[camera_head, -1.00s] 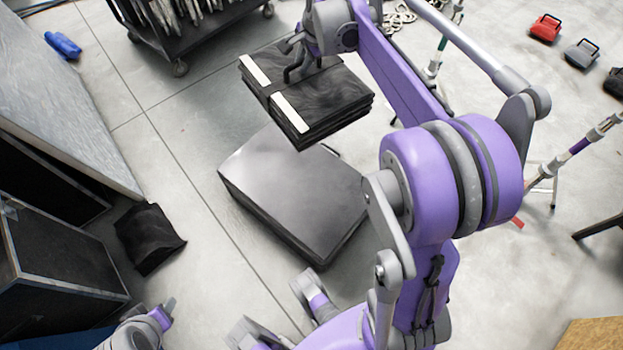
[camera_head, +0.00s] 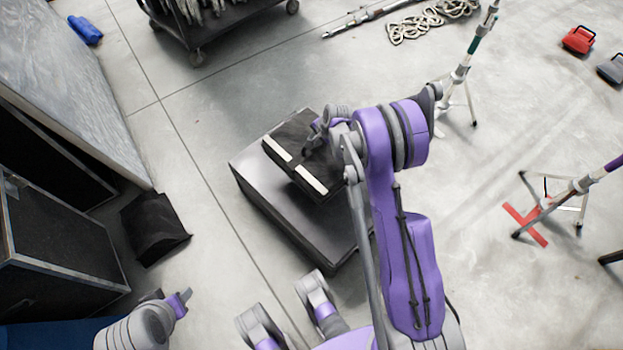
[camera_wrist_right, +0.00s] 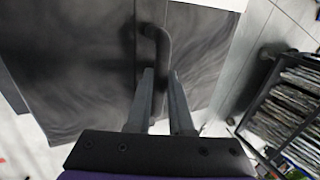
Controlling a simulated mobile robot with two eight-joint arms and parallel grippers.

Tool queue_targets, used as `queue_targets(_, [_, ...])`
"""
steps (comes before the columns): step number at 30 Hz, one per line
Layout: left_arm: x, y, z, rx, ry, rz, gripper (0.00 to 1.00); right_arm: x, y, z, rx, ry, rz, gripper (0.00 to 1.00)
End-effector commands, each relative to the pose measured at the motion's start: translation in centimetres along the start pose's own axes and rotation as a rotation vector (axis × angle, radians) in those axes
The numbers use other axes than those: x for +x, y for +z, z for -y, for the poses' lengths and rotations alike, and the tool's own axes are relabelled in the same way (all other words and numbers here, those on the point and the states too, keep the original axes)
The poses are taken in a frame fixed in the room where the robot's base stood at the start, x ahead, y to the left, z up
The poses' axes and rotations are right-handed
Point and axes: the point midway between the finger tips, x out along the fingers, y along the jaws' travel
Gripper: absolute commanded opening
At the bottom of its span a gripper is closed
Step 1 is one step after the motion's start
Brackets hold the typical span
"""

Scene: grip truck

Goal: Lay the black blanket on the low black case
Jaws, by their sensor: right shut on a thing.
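The folded black blanket (camera_head: 318,176), with two white strips, is over the back part of the low black case (camera_head: 252,180) in the head view. I cannot tell whether it touches the case top or hangs just above it. My right gripper (camera_head: 314,146) is at the blanket's upper side, shut on it. In the right wrist view the fingers (camera_wrist_right: 163,98) meet a dark handle-like loop (camera_wrist_right: 157,48) on the blanket (camera_wrist_right: 70,75). The arm hides the case's right side. My left gripper (camera_head: 182,298) is low at the left, away from both; its jaw opening is unclear.
A wheeled rack (camera_head: 225,22) stands at the back. Dark cases (camera_head: 60,240) and a black cloth-like item (camera_head: 153,228) are at the left. Stands (camera_head: 460,75) and a red floor mark (camera_head: 525,224) are at the right. The floor around the low case is clear.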

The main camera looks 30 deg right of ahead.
Motion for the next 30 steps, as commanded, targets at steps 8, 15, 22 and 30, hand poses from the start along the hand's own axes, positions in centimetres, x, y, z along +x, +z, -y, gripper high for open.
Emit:
queue_targets(8, [0.9, 0.3, 0.0, 0.000, 0.000, 0.003, 0.50, 3.8, 1.0, -1.9, -0.025, -0.002, 0.011, 0.00])
queue_targets(15, [1.9, 0.6, 0.0, 0.000, 0.000, 0.007, 0.50, 7.5, 1.0, -3.6, -0.025, -0.002, 0.011, 0.00])
queue_targets(22, [2.2, 0.7, 0.0, 0.000, 0.000, 0.008, 0.50, 8.9, 1.1, -4.2, -0.025, -0.002, 0.011, 0.00])
queue_targets(30, [3.1, 0.9, 0.0, 0.000, 0.000, 0.011, 0.50, 11.9, 1.1, -5.5, -0.025, -0.002, 0.011, 0.00])
